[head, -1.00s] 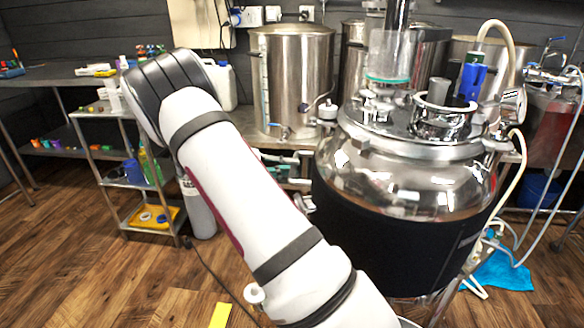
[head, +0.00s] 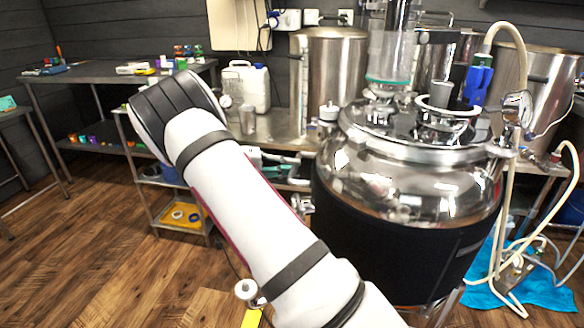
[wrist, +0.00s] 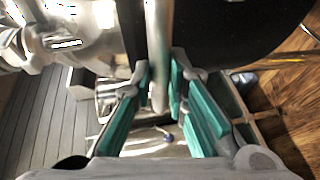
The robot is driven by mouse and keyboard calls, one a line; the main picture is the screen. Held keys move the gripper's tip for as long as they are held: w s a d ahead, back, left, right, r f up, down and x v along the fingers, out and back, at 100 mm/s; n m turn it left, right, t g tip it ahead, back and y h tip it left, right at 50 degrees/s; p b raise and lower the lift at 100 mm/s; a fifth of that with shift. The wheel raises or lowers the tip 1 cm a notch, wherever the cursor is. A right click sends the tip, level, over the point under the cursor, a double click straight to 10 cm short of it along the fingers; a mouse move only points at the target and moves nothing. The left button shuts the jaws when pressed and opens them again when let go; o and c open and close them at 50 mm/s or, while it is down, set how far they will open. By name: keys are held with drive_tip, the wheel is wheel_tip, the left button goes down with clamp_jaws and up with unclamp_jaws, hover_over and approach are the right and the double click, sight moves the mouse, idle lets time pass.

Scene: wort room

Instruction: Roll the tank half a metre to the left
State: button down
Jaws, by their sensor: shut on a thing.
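The tank (head: 405,245) is a large steel vessel with a black jacket and a lid full of fittings, upright at the right of the head view. Its dark side also shows at the top of the wrist view (wrist: 235,35). My gripper (wrist: 160,88) has its teal pads closed on a vertical metal bar (wrist: 157,50) beside the tank's dark jacket. The bar appears to be the tank's handle. The tank's wheels are out of view.
A bench with steel kettles (head: 336,80) and a white jug (head: 246,88) stands close behind the tank. A shelf trolley (head: 160,225) is at left. Hoses (head: 507,180) hang at right over a blue cloth (head: 525,285). Wooden floor (head: 80,270) is clear at front left.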

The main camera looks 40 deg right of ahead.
drive_tip(key=shift+w+a+f, duration=0.15)
drive_tip(key=shift+a+f, duration=0.05)
drive_tip(key=shift+f, duration=0.2)
drive_tip(key=c, duration=1.6)
unclamp_jaws()
drive_tip(key=shift+o, duration=0.2)
drive_tip(key=shift+r, duration=0.1)
drive_tip(key=v, duration=1.2)
